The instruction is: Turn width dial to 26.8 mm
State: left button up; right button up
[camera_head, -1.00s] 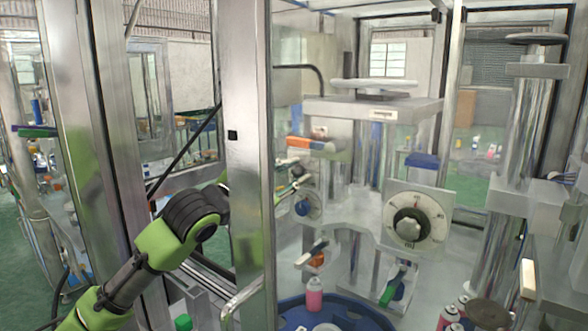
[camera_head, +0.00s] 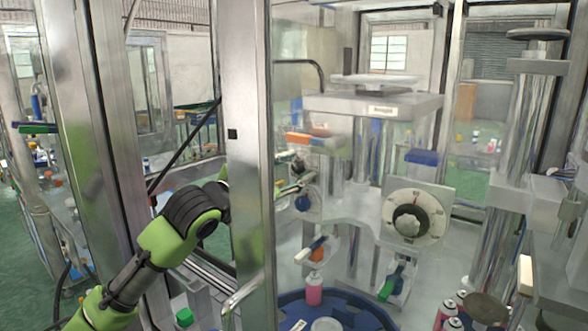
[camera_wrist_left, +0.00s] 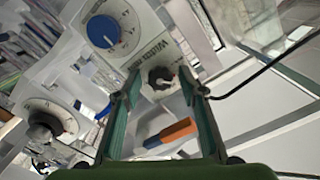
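In the left wrist view a white panel carries a round dial with a blue knob (camera_wrist_left: 103,31) and printed lettering that seems to read WIDTH (camera_wrist_left: 146,47). A smaller black knob (camera_wrist_left: 160,77) is beside the lettering; I cannot tell which knob it labels. My left gripper (camera_wrist_left: 159,84) is open, its green fingertips on either side of the black knob in that view, with gaps showing. Contact cannot be judged. In the head view the blue-knob dial (camera_head: 303,204) is below the left gripper (camera_head: 301,185), seen through glass. Its reading is too small to tell. My right gripper is not in view.
A large dial with a black knob (camera_head: 410,221) stands to the right on the machine. A metal door post (camera_head: 249,150) partly hides my left arm. Below are a blue round tray (camera_head: 365,318) and a pink can (camera_head: 314,290). An orange-handled item (camera_wrist_left: 172,132) lies beyond the fingers.

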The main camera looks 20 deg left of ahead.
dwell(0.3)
pick_arm(q)
jog(key=v, duration=1.2)
dwell(0.4)
